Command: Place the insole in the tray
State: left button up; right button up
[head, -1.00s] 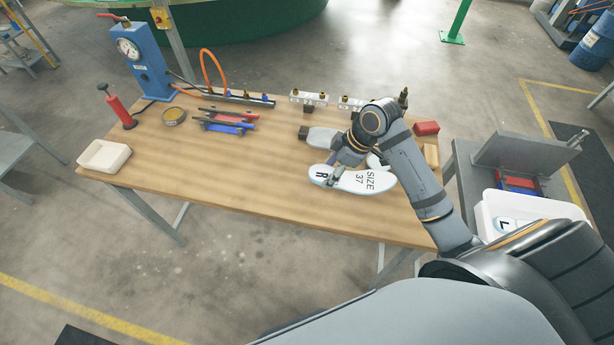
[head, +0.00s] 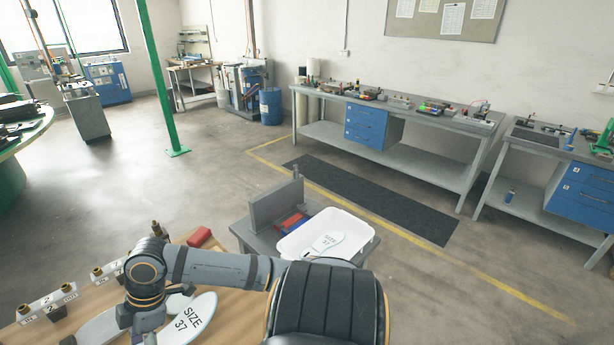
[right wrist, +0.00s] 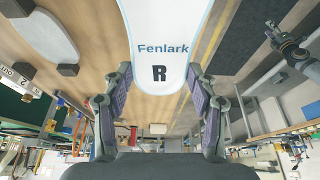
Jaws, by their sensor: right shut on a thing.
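A white insole marked SIZE 37 (head: 187,318) is at the lower left of the head view, above the wooden table. In the right wrist view the insole (right wrist: 161,40) shows "Fenlark" and R. My right gripper (right wrist: 160,98) is shut on it, with one finger at each side edge; the hand (head: 140,322) also shows in the head view. The white tray (head: 308,228) stands on a grey side stand, to the right of the held insole. Another insole marked SIZE 37 (head: 332,243) lies in the tray.
The side stand has an upright grey plate (head: 276,207) beside the tray. The workbench (head: 420,110) is far behind.

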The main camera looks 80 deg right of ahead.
aim_at(336, 255)
jog(key=k+l+z, duration=0.35)
jog(key=l, duration=0.25)
jog(key=k+l+z, duration=0.2)
jog(key=l+z, duration=0.2)
jog(key=l, duration=0.25)
jog(key=k+l+z, duration=0.15)
jog(key=l, duration=0.25)
